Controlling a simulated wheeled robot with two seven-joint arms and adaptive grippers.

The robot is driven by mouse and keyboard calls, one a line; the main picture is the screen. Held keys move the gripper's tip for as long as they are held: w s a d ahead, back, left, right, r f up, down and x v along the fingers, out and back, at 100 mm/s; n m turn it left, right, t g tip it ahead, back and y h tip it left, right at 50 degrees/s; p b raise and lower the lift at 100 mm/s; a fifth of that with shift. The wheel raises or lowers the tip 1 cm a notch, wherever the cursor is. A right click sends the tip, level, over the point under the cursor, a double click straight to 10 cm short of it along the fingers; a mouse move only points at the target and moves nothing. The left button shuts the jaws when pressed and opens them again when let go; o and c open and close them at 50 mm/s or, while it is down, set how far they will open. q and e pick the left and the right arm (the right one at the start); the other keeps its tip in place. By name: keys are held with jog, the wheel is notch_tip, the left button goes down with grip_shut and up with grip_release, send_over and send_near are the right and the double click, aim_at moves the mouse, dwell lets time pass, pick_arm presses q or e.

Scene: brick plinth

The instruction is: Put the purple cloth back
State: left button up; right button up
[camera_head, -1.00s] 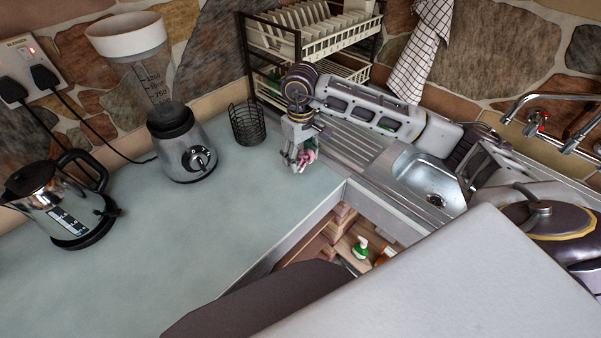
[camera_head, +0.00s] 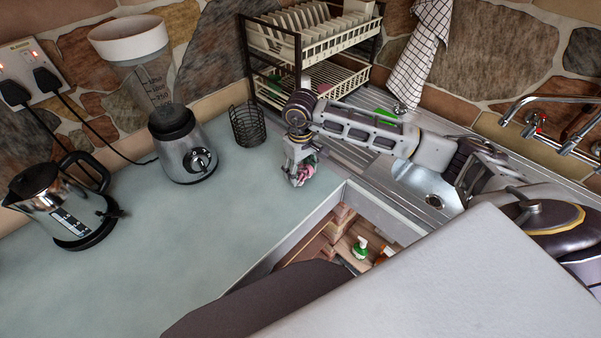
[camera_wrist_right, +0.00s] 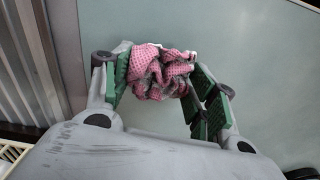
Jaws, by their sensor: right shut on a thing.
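The cloth (camera_head: 305,173) looks pink with grey and white patches and is crumpled into a small bunch. My right gripper (camera_head: 299,179) is shut on it, low over the counter near its inner corner. In the right wrist view the cloth (camera_wrist_right: 160,72) is pinched between the green-padded fingers of the right gripper (camera_wrist_right: 165,85). I cannot tell whether the cloth touches the counter. My left gripper is not in view.
A wire mesh holder (camera_head: 247,124) and a blender (camera_head: 185,150) stand behind and left of the gripper. A kettle (camera_head: 55,205) is at far left. A two-tier dish rack (camera_head: 313,45) stands at the back. The counter's front-middle (camera_head: 190,240) is clear.

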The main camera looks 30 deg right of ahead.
jog(key=shift+f, duration=0.85)
jog(key=shift+f, duration=0.15)
jog(key=o, duration=0.9)
jog(key=shift+o, duration=0.4)
jog(key=shift+r, duration=0.2)
